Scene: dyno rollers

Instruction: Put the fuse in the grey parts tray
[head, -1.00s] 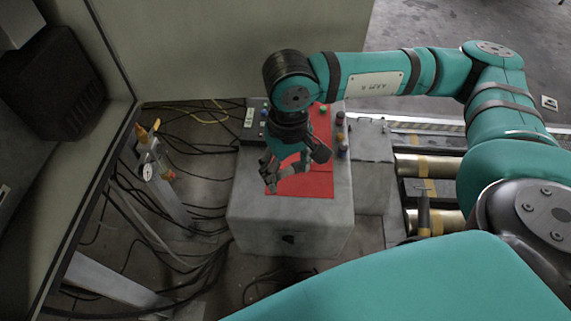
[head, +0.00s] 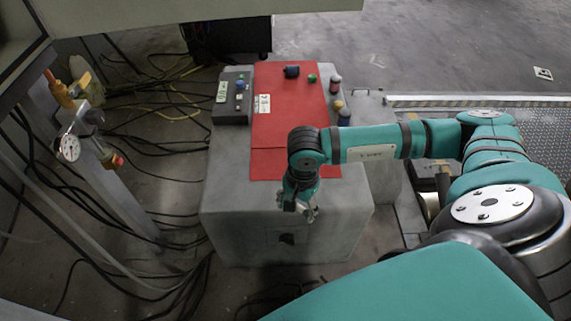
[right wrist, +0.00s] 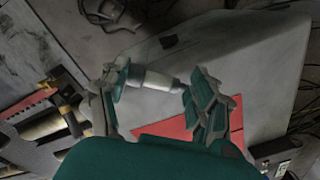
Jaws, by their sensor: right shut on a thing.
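My right gripper (head: 300,211) is in front of the red panel, over the near part of the grey box in the head view. In the right wrist view its two teal fingers (right wrist: 157,82) are closed on the ends of a short white-and-grey cylinder, the fuse (right wrist: 150,79). The fuse is too small to make out in the head view. I cannot make out a grey parts tray in either view. My left gripper is in neither view.
The grey box (head: 225,205) has a red panel (head: 287,105) on top with several small coloured parts and a dark control unit (head: 232,97) beside it. A post with a gauge (head: 69,147) and loose cables lie left. Metal rollers are partly hidden at right.

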